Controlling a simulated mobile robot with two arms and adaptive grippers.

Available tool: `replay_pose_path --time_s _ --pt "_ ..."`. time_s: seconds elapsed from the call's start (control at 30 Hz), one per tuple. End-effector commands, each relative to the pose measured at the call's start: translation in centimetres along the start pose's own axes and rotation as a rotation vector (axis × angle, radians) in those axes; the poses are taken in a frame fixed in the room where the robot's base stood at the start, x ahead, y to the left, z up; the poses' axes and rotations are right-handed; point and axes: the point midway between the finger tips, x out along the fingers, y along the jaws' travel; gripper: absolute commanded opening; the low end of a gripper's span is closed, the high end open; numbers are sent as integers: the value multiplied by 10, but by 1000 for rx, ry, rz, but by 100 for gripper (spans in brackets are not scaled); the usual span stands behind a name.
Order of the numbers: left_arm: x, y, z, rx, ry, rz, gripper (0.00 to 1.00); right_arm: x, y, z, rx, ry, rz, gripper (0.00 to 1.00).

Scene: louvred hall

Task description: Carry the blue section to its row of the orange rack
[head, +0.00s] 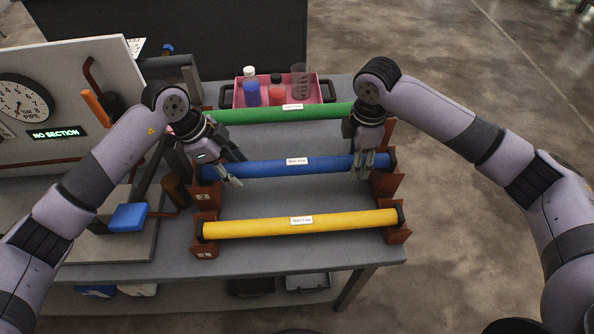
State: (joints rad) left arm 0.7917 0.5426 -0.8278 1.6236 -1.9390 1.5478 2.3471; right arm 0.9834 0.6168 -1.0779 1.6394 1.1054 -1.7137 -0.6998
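The blue section (270,167) is a long tube with a white label. It lies level across the middle row of the rack (205,198), whose end brackets look orange-brown; I cannot tell whether it is fully seated in them. My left gripper (231,174) is at the tube's left part, with fingers reaching down over it. My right gripper (364,162) is at its right end, with pale fingers in front of the tube. Whether either gripper is closed on the tube is unclear. The right end of the tube is partly hidden by the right fingers.
A yellow tube (270,226) lies in the front row and a green tube (265,113) in the back row. A pink tray (318,91) with bottles stands behind. At left are a gauge panel (70,75) reading "NO SECTION" and a blue block (128,216).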

Motion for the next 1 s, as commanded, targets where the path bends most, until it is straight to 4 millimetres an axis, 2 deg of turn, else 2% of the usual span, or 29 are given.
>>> replay_pose_path --time_s 0.37,0.47,0.8,1.0 --pt "-5 -1 0 -1 1 -2 52 0 0 0 -1 1 -1 52" --pt "-17 -2 0 -1 1 -5 52 0 0 -1 -1 1 -1 52" --pt "-88 -2 0 0 0 -4 52 0 0 -1 -1 1 -1 52" --pt "-113 -2 0 -1 0 -2 52 0 0 -1 -1 1 -1 52"
